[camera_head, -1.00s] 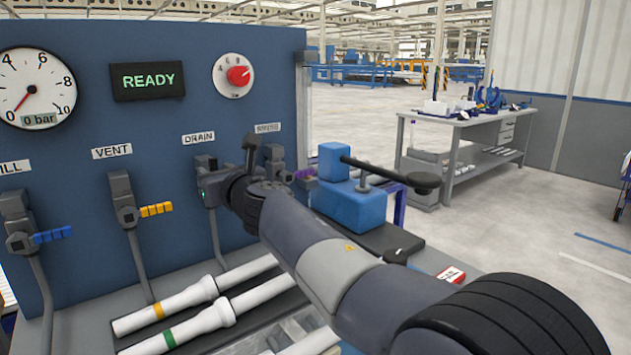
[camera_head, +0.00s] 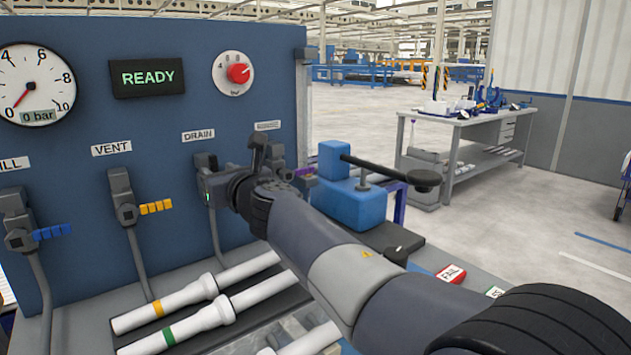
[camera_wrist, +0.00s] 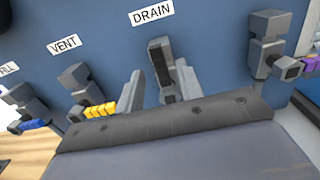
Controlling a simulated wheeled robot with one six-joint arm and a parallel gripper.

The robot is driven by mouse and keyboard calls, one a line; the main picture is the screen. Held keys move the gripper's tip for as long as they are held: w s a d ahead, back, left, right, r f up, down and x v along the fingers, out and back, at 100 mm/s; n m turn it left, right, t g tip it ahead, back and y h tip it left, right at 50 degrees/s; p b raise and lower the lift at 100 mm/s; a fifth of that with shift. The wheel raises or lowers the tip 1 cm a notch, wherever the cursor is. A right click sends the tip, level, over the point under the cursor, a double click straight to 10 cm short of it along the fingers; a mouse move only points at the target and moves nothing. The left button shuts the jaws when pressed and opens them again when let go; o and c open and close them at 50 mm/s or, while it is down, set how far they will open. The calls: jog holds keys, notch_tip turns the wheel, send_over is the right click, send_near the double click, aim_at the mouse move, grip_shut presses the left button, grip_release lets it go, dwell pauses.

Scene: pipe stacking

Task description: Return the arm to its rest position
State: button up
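My arm (camera_head: 345,280) reaches from the lower right toward the blue panel (camera_head: 120,230). My gripper (camera_wrist: 160,72) shows two fingers apart in the wrist view, with nothing seen between them but the panel and the DRAIN valve behind. In the head view my gripper (camera_head: 232,185) is in front of the panel by the DRAIN label (camera_head: 198,135), seen from behind and partly hidden by my wrist. The DRAIN valve (camera_wrist: 160,55) is partly covered by my fingers in the wrist view; contact with it cannot be told.
White pipes (camera_head: 200,290) lie in a dark rack below the panel. The VENT valve (camera_head: 123,200) has a yellow handle. A blue clamp device (camera_head: 350,200) stands right of my gripper. A FAIL tag (camera_head: 451,274) lies on the bench. Open floor lies beyond.

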aim_at(216, 167)
jog(key=p+x, duration=0.1)
jog(key=x, duration=0.3)
jog(key=shift+r, duration=0.1)
jog(key=shift+w, duration=0.25)
jog(key=shift+w+d+m+p, duration=0.1)
jog(key=shift+d+m+p, duration=0.1)
jog(key=shift+m, duration=0.45)
jog(key=shift+w+d+m+p, duration=0.1)
jog(key=shift+d+m+p, duration=0.1)
jog(key=shift+m, duration=0.45)
jog(key=shift+d, duration=0.1)
